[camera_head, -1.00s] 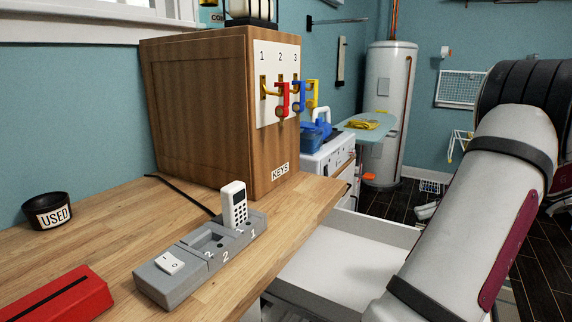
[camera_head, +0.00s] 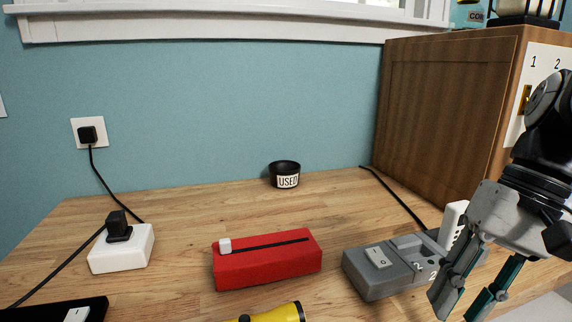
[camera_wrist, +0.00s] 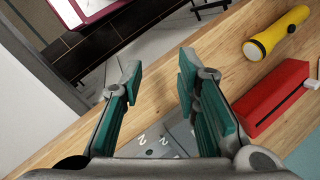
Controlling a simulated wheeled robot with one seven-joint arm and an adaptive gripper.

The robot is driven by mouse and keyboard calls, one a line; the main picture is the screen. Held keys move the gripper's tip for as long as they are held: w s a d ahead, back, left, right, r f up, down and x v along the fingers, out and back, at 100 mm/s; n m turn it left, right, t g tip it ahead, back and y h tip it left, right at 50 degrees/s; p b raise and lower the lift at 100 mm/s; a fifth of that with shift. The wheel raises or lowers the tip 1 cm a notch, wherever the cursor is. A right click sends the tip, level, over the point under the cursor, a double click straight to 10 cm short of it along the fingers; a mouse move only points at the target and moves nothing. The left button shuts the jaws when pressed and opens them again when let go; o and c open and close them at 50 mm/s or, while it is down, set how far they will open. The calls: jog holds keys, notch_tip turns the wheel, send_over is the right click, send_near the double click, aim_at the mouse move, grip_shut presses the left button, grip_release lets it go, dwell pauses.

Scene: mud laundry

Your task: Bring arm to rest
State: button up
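My gripper (camera_head: 462,300) is in the right part of the head view, in front of the grey charging dock (camera_head: 375,284) and partly hiding its right end. In the wrist view my gripper (camera_wrist: 160,82) has its two teal-padded fingers spread apart with nothing between them. The grey dock (camera_wrist: 172,140) shows below and between the fingers there. A white handset (camera_head: 453,221) stands upright at the dock's right end, partly hidden by my arm.
A red box (camera_head: 268,264), a yellow flashlight (camera_head: 284,313), a black bowl labelled USED (camera_head: 285,182) and a white power block (camera_head: 121,250) with a cable are on the wooden counter (camera_head: 190,215). A wooden key cabinet (camera_head: 440,110) stands at the right.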

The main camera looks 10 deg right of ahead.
jog(key=s+a+f+n+h, duration=0.3)
jog(key=s+a+n+h, duration=0.1)
jog(key=s+a, duration=0.25)
notch_tip(320, 180, down, 12)
jog(key=a+r+n+b, duration=0.1)
jog(key=a+b, duration=0.1)
jog(key=b, duration=0.8)
notch_tip(320, 180, up, 28)
jog(key=t+p, duration=0.4)
jog(key=p, duration=2.3)
jog(key=shift+s+d+t, duration=0.2)
jog(key=shift+d+t, duration=0.1)
jog(key=shift+d, duration=0.15)
jog(key=shift+r, duration=0.1)
